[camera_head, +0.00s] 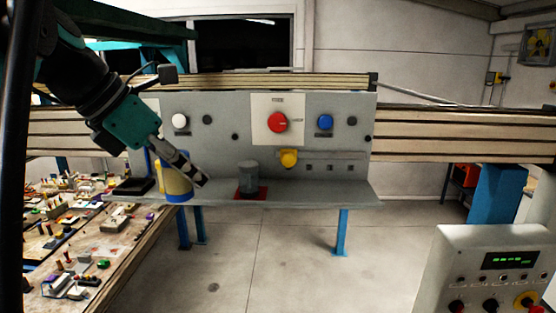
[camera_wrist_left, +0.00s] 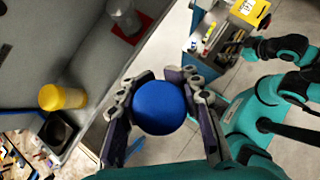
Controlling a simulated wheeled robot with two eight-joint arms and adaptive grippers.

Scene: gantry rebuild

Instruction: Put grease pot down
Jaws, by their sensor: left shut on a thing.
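My left gripper (camera_head: 196,178) is shut on the grease pot (camera_head: 177,187), which shows a yellowish body with a blue lower edge at the left end of the grey shelf. In the left wrist view the gripper (camera_wrist_left: 165,118) has a finger on either side of the pot's round blue face (camera_wrist_left: 159,107). The fingers hide part of the pot in the head view. I cannot tell whether its base touches the shelf (camera_head: 310,190).
A black tray (camera_head: 133,187) lies at the shelf's left end, with a yellow pot (camera_wrist_left: 62,97) beside it. A grey pot (camera_head: 248,177) stands on a red mat (camera_head: 262,192). The upright panel (camera_head: 220,110) bounds the shelf behind. The shelf's right part is clear.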

